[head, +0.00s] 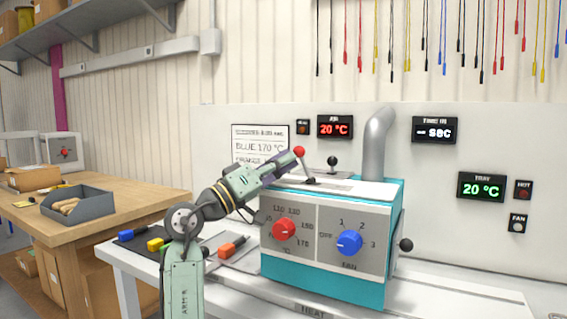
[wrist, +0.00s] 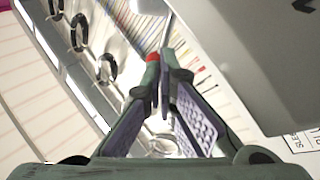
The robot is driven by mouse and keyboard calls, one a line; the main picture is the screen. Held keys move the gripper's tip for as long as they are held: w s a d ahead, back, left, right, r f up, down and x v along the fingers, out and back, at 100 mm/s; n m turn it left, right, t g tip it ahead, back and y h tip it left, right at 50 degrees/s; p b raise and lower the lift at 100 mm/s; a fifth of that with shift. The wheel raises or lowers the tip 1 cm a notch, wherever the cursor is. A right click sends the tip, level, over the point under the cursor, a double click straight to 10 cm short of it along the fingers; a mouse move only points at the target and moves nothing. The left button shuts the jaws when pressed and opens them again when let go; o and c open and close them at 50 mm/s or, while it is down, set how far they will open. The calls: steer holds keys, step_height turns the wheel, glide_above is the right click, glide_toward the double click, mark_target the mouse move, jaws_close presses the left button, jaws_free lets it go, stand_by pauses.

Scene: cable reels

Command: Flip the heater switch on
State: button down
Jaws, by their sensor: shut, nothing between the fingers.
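The teal and grey heater box (head: 322,288) stands on the white bench, with a red temperature dial (head: 283,229) and a blue fan dial (head: 349,242), whose pointer is near OFF. A red-ball lever (head: 299,152) and a black-ball lever (head: 332,160) rise from its top. I cannot tell which control is the heater switch. My gripper (head: 288,161) is above the box's left top edge, close beside the red ball; contact is unclear. In the wrist view my gripper (wrist: 160,82) has its fingers together and empty. A bit of red (wrist: 152,57) shows just past the fingertips.
A grey pipe (head: 376,145) rises from the box's back. A black ball handle (head: 406,244) sticks out on its right side. Blue, yellow and orange connectors (head: 233,247) lie on the bench at left. A wooden table (head: 90,225) with a grey bin (head: 78,205) stands further left.

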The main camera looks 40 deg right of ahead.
steer(key=shift+s+d+r+m+g+y, duration=0.15)
steer(key=shift+m+g+y, duration=0.1)
steer(key=shift+m, duration=0.2)
steer(key=shift+s+a+r+m+g+y, duration=0.15)
steer(key=shift+m+g, duration=0.1)
steer(key=shift+m, duration=0.2)
steer(key=shift+s+d+r+m+g+y+p, duration=0.15)
steer(key=shift+s+r+m+y+p, duration=0.15)
steer(key=shift+m, duration=0.3)
steer(key=shift+s+d+r+m+g+y+p, duration=0.15)
steer(key=shift+m+y+p, duration=0.25)
steer(key=shift+m, duration=0.2)
steer(key=shift+s+d+r+m+g+y+p, duration=0.1)
steer(key=shift+s+r+m+y+p, duration=0.2)
steer(key=shift+m, duration=0.3)
steer(key=shift+s+d+m+y+p, duration=0.2)
steer(key=shift+s+m+y+p, duration=0.25)
steer(key=shift+m, duration=0.35)
steer(key=shift+f, duration=0.15)
steer(key=shift+w, duration=0.1)
